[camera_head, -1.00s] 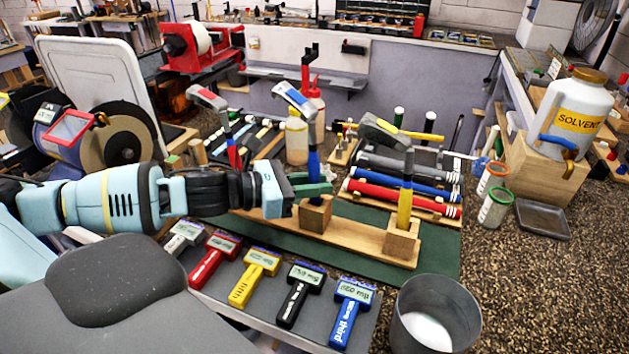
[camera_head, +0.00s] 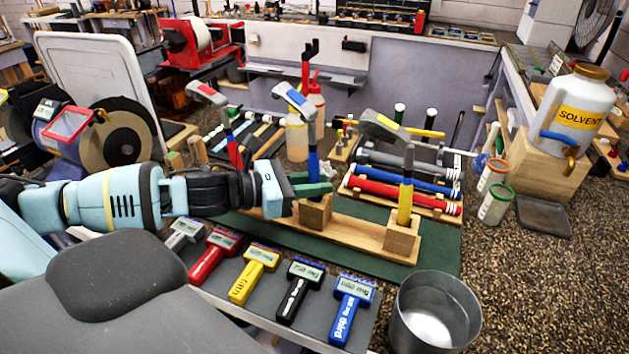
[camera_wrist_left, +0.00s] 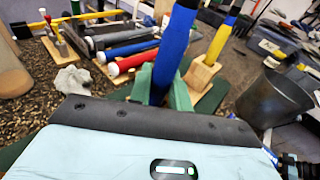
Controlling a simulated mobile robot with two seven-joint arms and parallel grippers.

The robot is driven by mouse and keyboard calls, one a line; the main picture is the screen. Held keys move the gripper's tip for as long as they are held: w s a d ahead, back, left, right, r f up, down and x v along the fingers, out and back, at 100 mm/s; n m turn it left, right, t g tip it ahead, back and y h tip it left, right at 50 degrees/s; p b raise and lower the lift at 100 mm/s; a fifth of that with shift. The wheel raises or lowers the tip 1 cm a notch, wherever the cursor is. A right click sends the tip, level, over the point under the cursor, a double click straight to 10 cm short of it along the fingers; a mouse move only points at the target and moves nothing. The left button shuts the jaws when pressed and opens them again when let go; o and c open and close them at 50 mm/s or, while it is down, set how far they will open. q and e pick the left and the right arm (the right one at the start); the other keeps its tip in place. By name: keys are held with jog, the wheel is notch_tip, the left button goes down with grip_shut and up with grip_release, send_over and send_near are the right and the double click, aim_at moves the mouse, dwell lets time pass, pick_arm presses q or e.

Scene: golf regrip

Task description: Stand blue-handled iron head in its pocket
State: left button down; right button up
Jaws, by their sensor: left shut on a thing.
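The blue-handled iron head (camera_head: 302,108) stands roughly upright on its blue handle over the middle block of the wooden holder (camera_head: 350,232). My left gripper (camera_head: 318,188) reaches in from the left and its green fingers are shut on the blue handle, just above the block. In the left wrist view the blue handle (camera_wrist_left: 171,55) is between the green fingers and leans a little. Whether its lower end is in the pocket is hidden by my gripper. The yellow-handled iron head (camera_head: 384,128) stands in the right block, and a red-handled one (camera_head: 218,108) stands behind my arm. My right gripper is not in view.
A row of coloured labelled tools (camera_head: 297,290) lies along the front bench edge. A metal bucket (camera_head: 437,310) stands at front right. Rolled grips (camera_head: 405,190) lie in a rack behind the holder. A solvent jug (camera_head: 574,115) stands at far right.

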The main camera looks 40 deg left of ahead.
pick_arm(q)
jog(key=shift+f, duration=0.4)
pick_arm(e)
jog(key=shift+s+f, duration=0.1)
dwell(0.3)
pick_arm(q)
jog(key=c, duration=1.2)
grip_release()
jog(key=shift+s, duration=0.1)
jog(key=shift+p+v, duration=0.65)
jog(key=shift+v, duration=0.55)
jog(key=p+v, duration=0.3)
jog(key=v, duration=0.2)
jog(key=shift+a, duration=0.1)
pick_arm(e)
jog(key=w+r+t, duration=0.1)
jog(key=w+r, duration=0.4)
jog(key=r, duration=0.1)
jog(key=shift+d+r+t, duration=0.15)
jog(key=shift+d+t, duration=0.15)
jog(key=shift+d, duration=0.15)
